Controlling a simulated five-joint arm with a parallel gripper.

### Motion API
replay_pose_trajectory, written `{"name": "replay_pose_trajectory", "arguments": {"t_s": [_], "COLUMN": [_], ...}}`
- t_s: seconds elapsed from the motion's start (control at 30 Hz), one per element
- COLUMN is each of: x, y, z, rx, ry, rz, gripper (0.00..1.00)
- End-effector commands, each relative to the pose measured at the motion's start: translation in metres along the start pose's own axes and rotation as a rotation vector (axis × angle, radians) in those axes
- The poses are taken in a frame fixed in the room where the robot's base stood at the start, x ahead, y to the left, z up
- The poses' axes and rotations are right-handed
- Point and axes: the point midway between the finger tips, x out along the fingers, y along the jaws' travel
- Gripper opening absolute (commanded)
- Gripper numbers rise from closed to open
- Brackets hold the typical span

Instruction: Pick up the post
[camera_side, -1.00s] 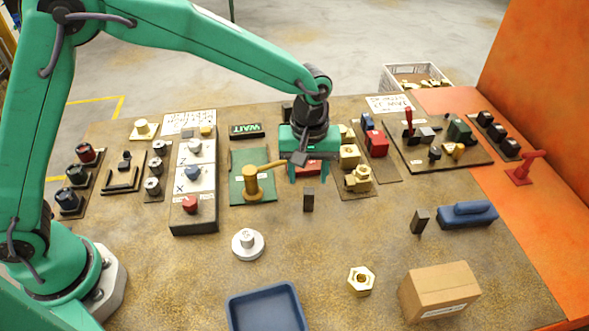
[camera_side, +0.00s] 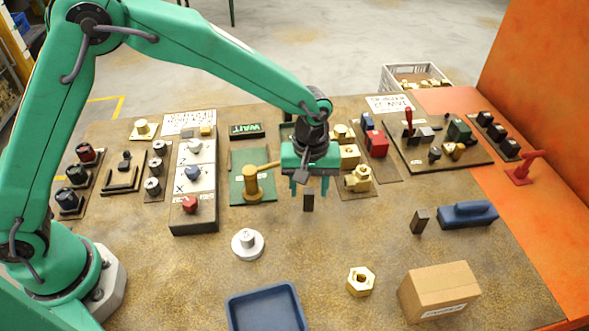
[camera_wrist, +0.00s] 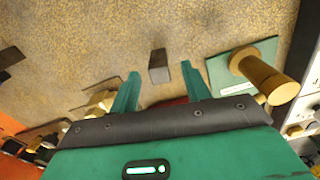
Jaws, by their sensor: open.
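A small dark upright post (camera_side: 308,201) stands on the worn tabletop in the side view, just below my gripper (camera_side: 309,190). My gripper points down with its two green fingers apart and nothing held. A second, similar dark block (camera_side: 420,221) stands further right.
A brass handle on a green plate (camera_side: 252,184) stands close left of my gripper. Brass fittings (camera_side: 358,179) stand close right. A white round weight (camera_side: 247,244), a blue tray (camera_side: 266,307), a brass nut (camera_side: 361,281) and a cardboard box (camera_side: 439,292) lie nearer the camera.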

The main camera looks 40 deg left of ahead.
Motion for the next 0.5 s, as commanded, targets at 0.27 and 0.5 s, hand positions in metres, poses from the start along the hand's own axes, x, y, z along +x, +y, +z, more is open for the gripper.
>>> {"name": "replay_pose_trajectory", "arguments": {"t_s": [0.27, 0.5], "x": [0.033, 0.041], "y": [0.0, 0.0], "z": [0.001, 0.001], "rx": [0.0, 0.0], "ry": [-0.001, 0.0], "rz": [-0.003, -0.001], "gripper": [0.47, 0.47]}}
